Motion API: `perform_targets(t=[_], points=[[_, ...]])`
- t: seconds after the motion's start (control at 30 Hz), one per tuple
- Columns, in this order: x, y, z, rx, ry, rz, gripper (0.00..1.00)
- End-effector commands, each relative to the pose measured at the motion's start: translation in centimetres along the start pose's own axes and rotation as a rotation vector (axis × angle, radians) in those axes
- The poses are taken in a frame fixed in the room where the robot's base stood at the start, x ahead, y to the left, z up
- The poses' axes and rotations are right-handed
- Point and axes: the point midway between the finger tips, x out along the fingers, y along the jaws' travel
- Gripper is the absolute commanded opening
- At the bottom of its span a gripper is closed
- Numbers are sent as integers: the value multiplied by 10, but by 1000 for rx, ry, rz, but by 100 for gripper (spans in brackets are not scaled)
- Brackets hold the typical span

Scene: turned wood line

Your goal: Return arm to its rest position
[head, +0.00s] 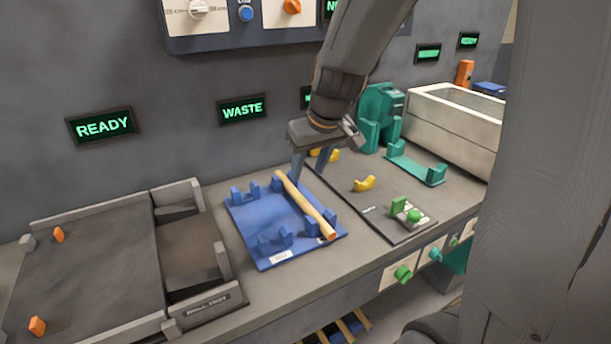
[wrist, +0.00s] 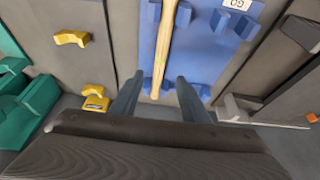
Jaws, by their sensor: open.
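My gripper (head: 309,166) hangs over the blue tray with its fingers pointing down. In the wrist view its two fingers (wrist: 159,92) are apart, with nothing held between them. A pale wooden rod (head: 305,206) lies across the blue tray's holders; it also shows in the wrist view (wrist: 165,40), running up from near the fingertips. The gap between the fingertips and the rod is hard to judge. The blue tray (head: 250,220) sits on the bench, with several upright blue holders on it.
A dark bin (head: 190,245) and a grey tray (head: 90,275) with orange pegs stand at the left. A dark mat (head: 345,205) with yellow rests (head: 364,184) and a green clamp (head: 407,212) lies right of the blue tray. A teal machine (head: 378,115) and a beige box (head: 450,125) stand further back.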

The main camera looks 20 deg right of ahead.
Motion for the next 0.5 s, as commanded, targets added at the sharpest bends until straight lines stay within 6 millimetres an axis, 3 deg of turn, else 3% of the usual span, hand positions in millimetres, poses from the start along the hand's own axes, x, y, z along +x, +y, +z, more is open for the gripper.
perform_targets(t=[0.17, 0.27, 0.5], points=[[-5, 0, 2, 1, -3, 0, 42], [-2, -6, 17, 17, -31, -2, 42], [10, -29, 112, 117, -197, 13, 42]])
